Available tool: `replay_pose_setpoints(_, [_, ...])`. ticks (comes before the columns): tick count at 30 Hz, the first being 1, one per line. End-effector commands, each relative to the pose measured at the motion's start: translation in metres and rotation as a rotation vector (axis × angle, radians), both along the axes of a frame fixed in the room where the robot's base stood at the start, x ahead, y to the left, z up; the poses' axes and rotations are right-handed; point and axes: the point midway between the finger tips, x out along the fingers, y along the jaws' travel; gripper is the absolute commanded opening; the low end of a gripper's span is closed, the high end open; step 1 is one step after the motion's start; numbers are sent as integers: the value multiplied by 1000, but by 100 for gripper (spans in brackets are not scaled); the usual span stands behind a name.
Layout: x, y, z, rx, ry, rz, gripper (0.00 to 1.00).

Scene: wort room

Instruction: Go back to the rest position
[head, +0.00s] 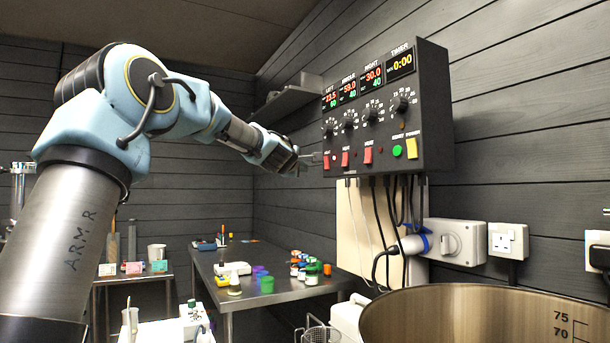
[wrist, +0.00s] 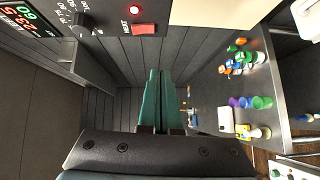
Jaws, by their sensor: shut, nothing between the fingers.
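My arm reaches forward and right, and my gripper (head: 316,159) is at the left end of the black control panel (head: 433,110) on the wall, close to its lower left corner. In the wrist view my gripper (wrist: 161,72) shows two green fingers pressed together, with nothing between them. The panel's displays read 23.5, 59.0, 30.0 and a timer of 0:00.
Cables hang below the panel beside a grey wall socket (head: 455,240). A large steel pot (head: 470,315) stands at front right. A steel table (head: 215,270) holds coloured containers, and a smaller table (head: 130,277) stands at left. A wall shelf (head: 287,102) is behind the gripper.

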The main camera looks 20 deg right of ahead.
Motion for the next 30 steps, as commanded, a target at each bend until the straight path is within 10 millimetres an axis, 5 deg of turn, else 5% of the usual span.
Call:
replay_pose_setpoints(17, [-2, 2, -5, 22, -1, -2, 0])
replay_pose_setpoints(20, [-5, 10, -32, 121, 2, -11, 0])
replay_pose_setpoints(23, [-14, 31, -82, 305, 9, -32, 0])
replay_pose_setpoints(30, [-59, 128, -220, 797, 93, -133, 0])
